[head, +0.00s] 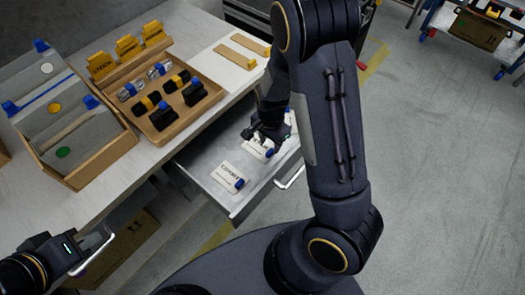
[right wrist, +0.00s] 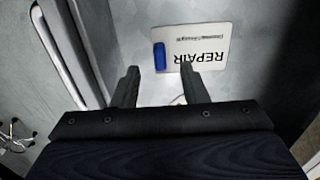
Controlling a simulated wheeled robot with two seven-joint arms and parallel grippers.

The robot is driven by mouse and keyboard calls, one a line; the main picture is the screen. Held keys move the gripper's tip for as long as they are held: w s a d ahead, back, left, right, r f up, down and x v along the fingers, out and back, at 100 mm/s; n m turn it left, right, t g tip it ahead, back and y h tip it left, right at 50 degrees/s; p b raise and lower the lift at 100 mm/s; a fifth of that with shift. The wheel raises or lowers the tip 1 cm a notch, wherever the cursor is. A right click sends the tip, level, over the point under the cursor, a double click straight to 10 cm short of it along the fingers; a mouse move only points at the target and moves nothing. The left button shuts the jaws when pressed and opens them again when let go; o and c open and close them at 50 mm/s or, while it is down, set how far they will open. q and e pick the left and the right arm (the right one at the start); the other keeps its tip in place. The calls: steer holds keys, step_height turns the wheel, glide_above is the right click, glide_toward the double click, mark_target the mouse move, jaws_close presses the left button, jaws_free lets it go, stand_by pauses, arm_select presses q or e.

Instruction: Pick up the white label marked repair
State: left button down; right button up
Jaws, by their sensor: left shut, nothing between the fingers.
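The white repair label (right wrist: 205,45) lies flat on the light drawer bottom in the right wrist view, with a blue piece (right wrist: 159,57) at its left edge. REPAIR reads upside down. My right gripper (right wrist: 160,72) is open and empty; the label is just beyond its fingertips, offset to the right. In the head view my right gripper (head: 262,137) is over the open drawer and partly hides the label (head: 258,151) under it. My left gripper (head: 82,243) is shut and empty at lower left.
The open drawer (head: 207,190) has raised walls and a metal handle (head: 291,177). On the countertop stand a wooden tray (head: 158,137) of small black, yellow and metal items, yellow signs (head: 127,47), and a sorting box (head: 106,157).

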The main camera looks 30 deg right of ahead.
mark_target(269, 152)
step_height(269, 152, down, 5)
steer(key=shift+a+f, duration=0.1)
jaws_close()
stand_by(0.3)
